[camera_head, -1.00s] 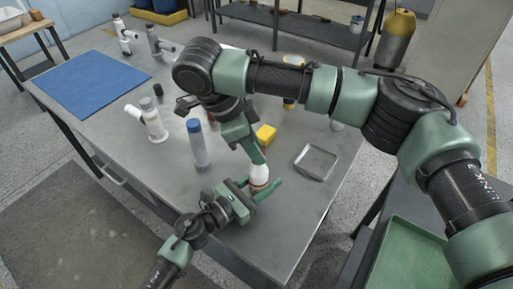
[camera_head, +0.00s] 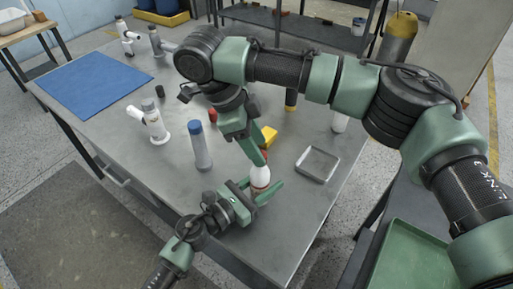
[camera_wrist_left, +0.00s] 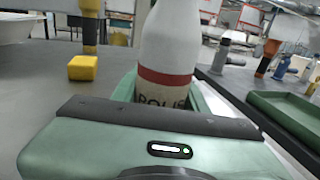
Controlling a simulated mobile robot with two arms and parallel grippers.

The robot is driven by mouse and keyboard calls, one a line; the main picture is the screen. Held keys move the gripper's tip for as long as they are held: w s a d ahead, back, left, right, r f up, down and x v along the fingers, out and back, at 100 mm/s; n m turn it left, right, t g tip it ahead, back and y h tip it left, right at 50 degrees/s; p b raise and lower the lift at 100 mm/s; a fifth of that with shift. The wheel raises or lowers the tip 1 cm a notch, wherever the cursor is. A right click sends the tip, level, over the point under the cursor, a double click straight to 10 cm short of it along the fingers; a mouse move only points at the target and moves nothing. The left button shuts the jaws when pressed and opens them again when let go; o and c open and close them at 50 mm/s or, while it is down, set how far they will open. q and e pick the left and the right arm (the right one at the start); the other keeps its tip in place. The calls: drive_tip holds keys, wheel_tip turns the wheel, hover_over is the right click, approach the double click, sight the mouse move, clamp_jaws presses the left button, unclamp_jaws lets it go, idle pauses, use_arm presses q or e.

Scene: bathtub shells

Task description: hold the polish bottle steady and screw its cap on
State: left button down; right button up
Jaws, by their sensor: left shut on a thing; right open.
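The polish bottle (camera_head: 260,179), white with a red band, stands upright near the front of the workbench. In the left wrist view the bottle (camera_wrist_left: 168,50) shows its label below the band; its top is cut off by the frame. My left gripper (camera_head: 262,190) is shut around its lower body. My right gripper (camera_head: 258,160) is open, pointing down just above the bottle's top. The bottle's neck is hidden by the right gripper's fingers. I cannot make out the cap in either view.
A yellow block (camera_head: 269,136) stands behind the right gripper. A shallow grey tray (camera_head: 317,164) lies to the right. A blue-capped grey bottle (camera_head: 200,148) and a white pipe fitting (camera_head: 155,128) stand to the left. A blue mat (camera_head: 92,84) covers the far left corner.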

drive_tip(key=shift+r, duration=1.5)
drive_tip(key=shift+c, duration=0.4)
